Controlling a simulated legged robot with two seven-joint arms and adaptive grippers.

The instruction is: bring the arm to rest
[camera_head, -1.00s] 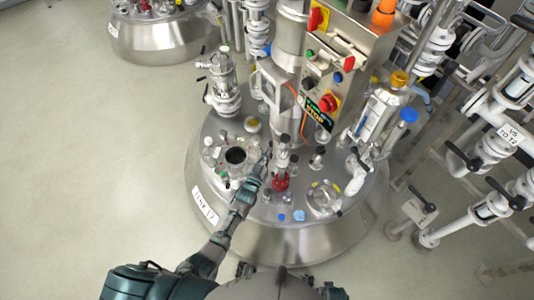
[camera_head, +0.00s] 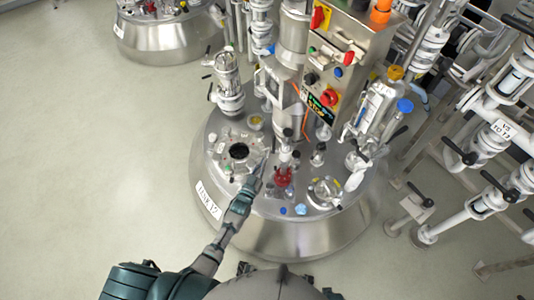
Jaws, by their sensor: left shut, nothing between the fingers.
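My left arm comes in from the lower left and reaches up over the front of the steel tank lid (camera_head: 262,212). My left gripper (camera_head: 262,165) is shut and empty, its tip between the round open port (camera_head: 238,151) and the red fitting (camera_head: 283,177). Whether the tip touches the lid, I cannot tell. My right gripper does not show.
A control box (camera_head: 336,62) with red and black knobs stands above the tank. Valves and white pipes (camera_head: 490,207) crowd the right side. A second tank (camera_head: 165,40) stands at the top left. The floor (camera_head: 90,150) at left is clear.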

